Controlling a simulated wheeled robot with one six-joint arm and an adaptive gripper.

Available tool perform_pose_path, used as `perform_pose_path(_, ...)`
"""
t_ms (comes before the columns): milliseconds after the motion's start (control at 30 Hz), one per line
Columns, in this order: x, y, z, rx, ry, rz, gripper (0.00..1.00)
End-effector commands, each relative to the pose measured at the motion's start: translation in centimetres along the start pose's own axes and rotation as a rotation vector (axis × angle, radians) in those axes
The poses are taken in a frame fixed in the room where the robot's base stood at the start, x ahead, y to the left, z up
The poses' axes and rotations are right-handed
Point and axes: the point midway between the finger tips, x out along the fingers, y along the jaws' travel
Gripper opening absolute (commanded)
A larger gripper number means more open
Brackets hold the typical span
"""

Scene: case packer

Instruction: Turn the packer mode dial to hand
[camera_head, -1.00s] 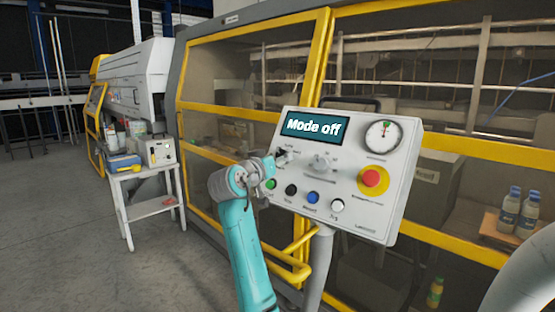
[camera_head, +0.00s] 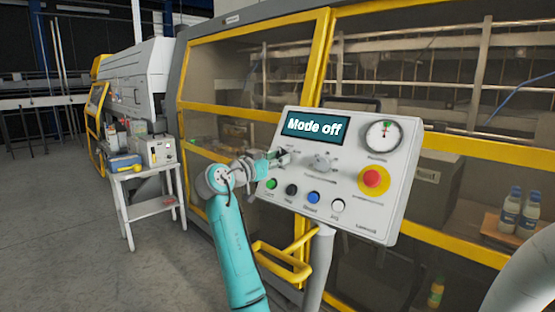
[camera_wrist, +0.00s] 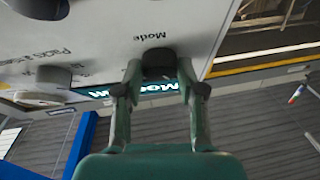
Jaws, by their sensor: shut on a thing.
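The grey-white control panel (camera_head: 350,190) faces me with a teal display (camera_head: 315,127) that reads "Mode off". The mode dial (camera_wrist: 158,62) is a dark knob beside the printed word "Mode" in the wrist view. My gripper (camera_wrist: 160,82) has one finger on each side of the knob and is shut on it. In the head view my gripper (camera_head: 272,158) is at the panel's left side and covers much of the dial, so its pointer position cannot be read.
A second knob (camera_head: 322,162) sits right of the dial. Green, black, blue and white buttons (camera_head: 312,197) line the panel below. A red emergency stop (camera_head: 373,180) and a gauge (camera_head: 382,135) are at the right. Yellow guard frames (camera_head: 318,70) stand behind.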

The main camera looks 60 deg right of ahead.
Motion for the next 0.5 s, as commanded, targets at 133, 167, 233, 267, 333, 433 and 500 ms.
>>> perform_pose_path(133,-0.02,-0.31,-0.05,0.108,0.006,0.067,0.05)
perform_pose_path(167,-0.01,-0.36,-0.08,0.13,0.007,0.08,0.05)
perform_pose_path(233,0.01,-0.41,-0.04,0.178,0.01,0.111,0.05)
perform_pose_path(267,0.01,-0.45,-0.06,0.198,0.011,0.122,0.05)
perform_pose_path(333,0.04,-0.49,-0.09,0.242,0.013,0.15,0.05)
perform_pose_path(433,0.06,-0.57,-0.05,0.296,0.016,0.183,0.05)
perform_pose_path(500,0.07,-0.6,-0.13,0.329,0.019,0.202,0.05)
